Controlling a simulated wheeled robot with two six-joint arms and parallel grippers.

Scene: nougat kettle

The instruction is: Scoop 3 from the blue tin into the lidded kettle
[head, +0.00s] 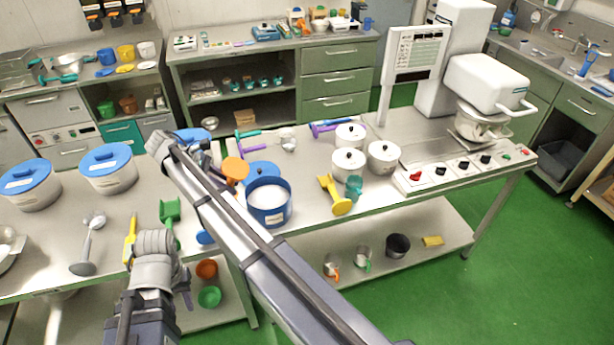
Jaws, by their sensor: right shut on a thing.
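The blue tin (270,215) stands open on the bench, with white contents; a blue lid (261,170) lies behind it. The kettle (481,124) is a metal bowl at the right end, under a white cover with a handle (490,82). My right gripper (214,158) is left of and behind the tin, mostly hidden by my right arm. It is shut on what looks like an orange scoop (236,169), beside the blue lid. My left gripper (156,243) is over the front left of the bench; its fingers cannot be made out.
A control panel (465,168) fronts the kettle, and a sign (411,55) stands behind the pots. Blue-lidded tubs (108,170) are at left.

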